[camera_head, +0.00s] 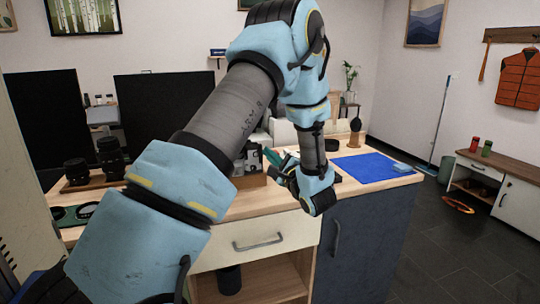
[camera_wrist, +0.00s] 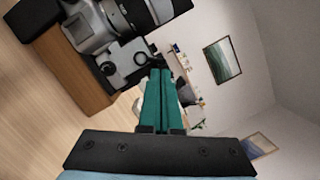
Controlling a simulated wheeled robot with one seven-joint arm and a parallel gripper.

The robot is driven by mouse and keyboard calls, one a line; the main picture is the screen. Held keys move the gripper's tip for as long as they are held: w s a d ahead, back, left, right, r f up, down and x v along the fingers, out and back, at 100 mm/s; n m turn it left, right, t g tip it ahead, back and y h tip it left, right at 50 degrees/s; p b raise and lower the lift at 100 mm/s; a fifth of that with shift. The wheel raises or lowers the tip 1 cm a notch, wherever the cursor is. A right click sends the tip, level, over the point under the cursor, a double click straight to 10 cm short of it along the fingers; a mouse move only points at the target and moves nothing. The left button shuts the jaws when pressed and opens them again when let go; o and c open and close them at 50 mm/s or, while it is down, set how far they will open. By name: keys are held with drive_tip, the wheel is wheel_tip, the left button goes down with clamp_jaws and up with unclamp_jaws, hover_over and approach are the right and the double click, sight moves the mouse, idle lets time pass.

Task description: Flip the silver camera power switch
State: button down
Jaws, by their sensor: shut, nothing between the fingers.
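The silver camera (camera_wrist: 90,28) with a large lens shows at the upper left of the wrist view, tilted in the picture. Its silver top has small round dials, one of them (camera_wrist: 140,57) close to my fingertips. I cannot tell which part is the power switch. My gripper (camera_wrist: 155,74) has its green fingers pressed together and empty, with the tips right beside the camera's dial end. I cannot tell whether they touch it. In the head view my gripper (camera_head: 268,155) is at the worktop, and the camera (camera_head: 262,160) is mostly hidden behind my arm.
A wooden box (camera_wrist: 84,92) is under the camera. The wooden worktop (camera_head: 248,202) also holds dark lenses (camera_head: 110,158) at the left and a blue mat (camera_head: 368,168) at the right. Two black panels stand behind. The worktop front right of my gripper is clear.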

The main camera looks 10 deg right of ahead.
drive_tip(key=shift+a+r+n+g+p, duration=0.1)
drive_tip(key=shift+r+n+g+p, duration=0.15)
drive_tip(key=shift+n, duration=0.4)
drive_tip(key=shift+a+r+n+g+p, duration=0.1)
drive_tip(key=shift+r+n+g+p, duration=0.15)
drive_tip(key=shift+n, duration=0.4)
drive_tip(key=n, duration=0.1)
drive_tip(key=n+p, duration=0.2)
drive_tip(key=shift+a+r+n+g, duration=0.25)
drive_tip(key=shift+r+n+g, duration=0.05)
drive_tip(key=shift+r, duration=0.1)
drive_tip(key=shift+a, duration=0.1)
